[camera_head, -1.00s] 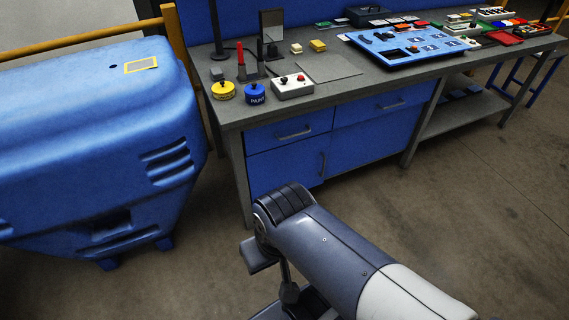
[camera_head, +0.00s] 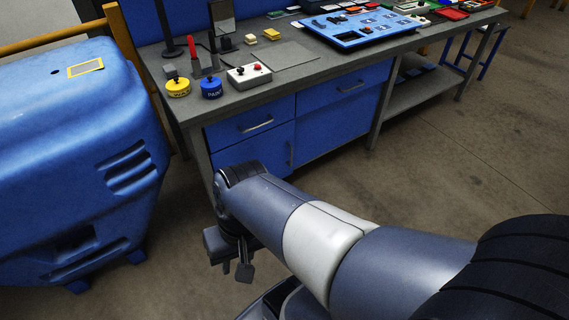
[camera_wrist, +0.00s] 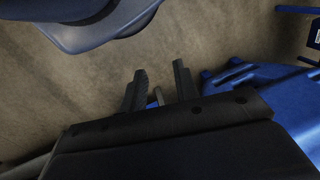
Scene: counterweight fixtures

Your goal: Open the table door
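The blue table door (camera_head: 250,157) is the lower left front of the workbench (camera_head: 185,113), under a drawer. It looks shut. Its upright handle (camera_head: 291,153) is near its right edge, and my arm hides the door's lower part. My gripper (camera_head: 235,268) hangs low in front of the bench, short of the door and apart from it. In the wrist view the two dark fingers (camera_wrist: 160,76) stand apart with floor beyond them. A small pale piece shows between them; I cannot tell what it is.
A large blue container (camera_head: 70,160) stands close at the left. Floor at the right is free.

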